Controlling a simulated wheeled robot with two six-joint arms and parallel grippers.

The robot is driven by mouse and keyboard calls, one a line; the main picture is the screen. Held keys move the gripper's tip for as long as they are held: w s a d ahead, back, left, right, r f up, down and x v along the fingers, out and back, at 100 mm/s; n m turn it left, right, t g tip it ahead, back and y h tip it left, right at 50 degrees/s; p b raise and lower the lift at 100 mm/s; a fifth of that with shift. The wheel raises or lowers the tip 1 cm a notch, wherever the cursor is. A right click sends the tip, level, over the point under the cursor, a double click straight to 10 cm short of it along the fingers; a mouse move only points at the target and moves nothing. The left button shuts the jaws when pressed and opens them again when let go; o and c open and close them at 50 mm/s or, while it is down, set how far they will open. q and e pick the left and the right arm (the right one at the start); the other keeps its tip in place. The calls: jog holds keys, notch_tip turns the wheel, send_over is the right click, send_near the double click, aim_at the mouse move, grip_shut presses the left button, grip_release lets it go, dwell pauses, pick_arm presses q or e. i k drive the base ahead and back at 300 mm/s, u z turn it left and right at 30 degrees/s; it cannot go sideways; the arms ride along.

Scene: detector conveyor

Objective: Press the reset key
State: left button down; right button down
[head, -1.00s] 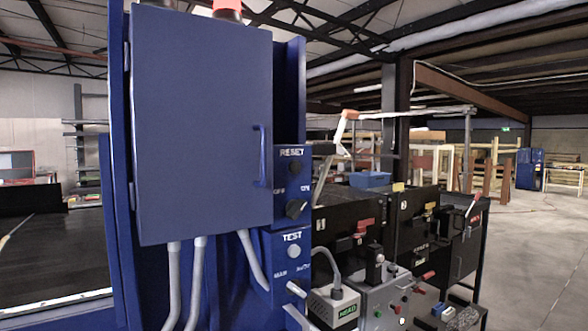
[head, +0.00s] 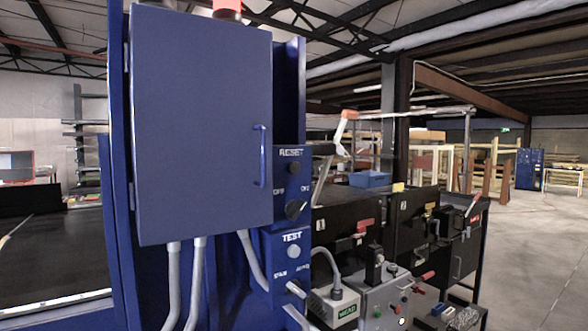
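A blue control box labelled RESET (head: 290,153) is fixed to the right side of the tall blue cabinet (head: 200,125). Under the label is a round dark button (head: 294,168). Below it is a black rotary knob (head: 295,209), turned at a slant, with OFF and ON marks above it. I cannot tell whether either one is a key. A second blue box labelled TEST (head: 291,237) sits directly beneath, with a pale round button (head: 292,252) and a lower switch. Neither of my grippers can be made out in the head view, and nothing is seen touching the RESET box.
Grey conduits (head: 198,280) run down from the cabinet. A dark conveyor bed (head: 55,260) lies at left. At right are black boxes with red and yellow handles (head: 363,226) and a grey control box (head: 375,305). Open concrete floor (head: 540,260) extends at far right.

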aim_at(293, 167)
jog(key=u, duration=1.7)
jog(key=i, duration=0.95)
jog(key=z, duration=2.5)
